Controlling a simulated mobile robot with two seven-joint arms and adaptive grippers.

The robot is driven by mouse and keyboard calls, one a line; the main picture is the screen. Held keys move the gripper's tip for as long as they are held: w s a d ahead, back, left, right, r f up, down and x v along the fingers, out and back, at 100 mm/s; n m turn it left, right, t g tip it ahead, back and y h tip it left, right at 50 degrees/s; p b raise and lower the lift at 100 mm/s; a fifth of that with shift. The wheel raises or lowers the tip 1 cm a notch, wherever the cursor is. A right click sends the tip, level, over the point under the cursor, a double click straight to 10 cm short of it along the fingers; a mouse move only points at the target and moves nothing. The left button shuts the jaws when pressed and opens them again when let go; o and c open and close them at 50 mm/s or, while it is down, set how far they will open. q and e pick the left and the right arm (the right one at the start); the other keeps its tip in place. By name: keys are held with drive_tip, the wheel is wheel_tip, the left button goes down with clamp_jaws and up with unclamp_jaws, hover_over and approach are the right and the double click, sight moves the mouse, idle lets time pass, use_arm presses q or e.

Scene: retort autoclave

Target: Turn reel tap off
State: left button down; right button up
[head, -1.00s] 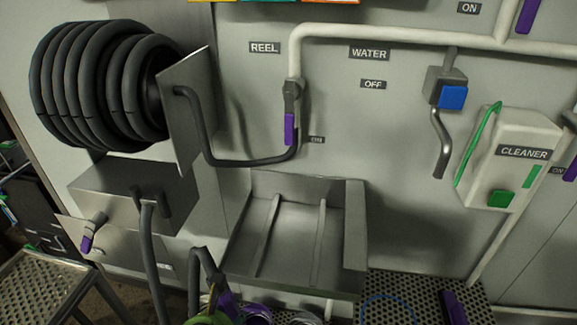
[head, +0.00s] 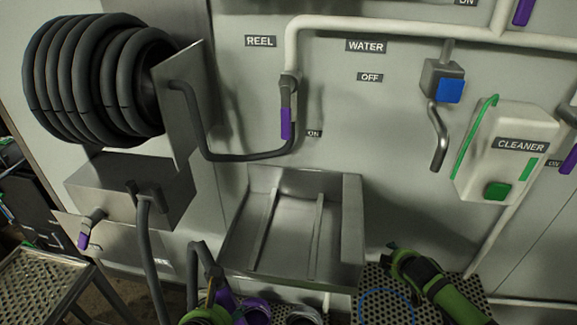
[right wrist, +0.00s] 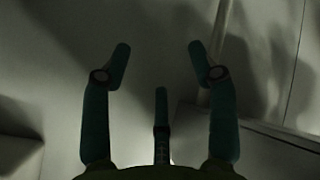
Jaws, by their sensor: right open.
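The reel tap has a purple handle (head: 286,123) on a grey valve at the end of the white pipe, under the REEL label (head: 261,41). The handle hangs straight down, with the ON label (head: 314,133) just right of its lower end and the OFF label (head: 370,77) higher up to the right. My green and black right arm comes in at the lower right of the head view, well below and right of the tap. In the right wrist view my right gripper (right wrist: 160,55) is open, its teal fingers apart with nothing between them.
A black hose reel (head: 95,85) with a metal side plate (head: 180,110) stands left of the tap. A metal tray (head: 352,215) juts out below. A blue-handled valve (head: 451,91) and a white cleaner dispenser (head: 510,150) are on the wall at right.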

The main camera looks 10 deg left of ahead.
drive_tip(key=w+r+n+t, duration=0.15)
drive_tip(key=w+r, duration=0.35)
drive_tip(key=r, duration=0.7)
drive_tip(key=m+t, duration=0.8)
drive_tip(key=m, duration=0.5)
approach(288, 120)
drive_tip(key=w, duration=1.1)
drive_tip(key=shift+a+r, duration=0.1)
drive_tip(key=shift+s, duration=0.1)
clamp_jaws()
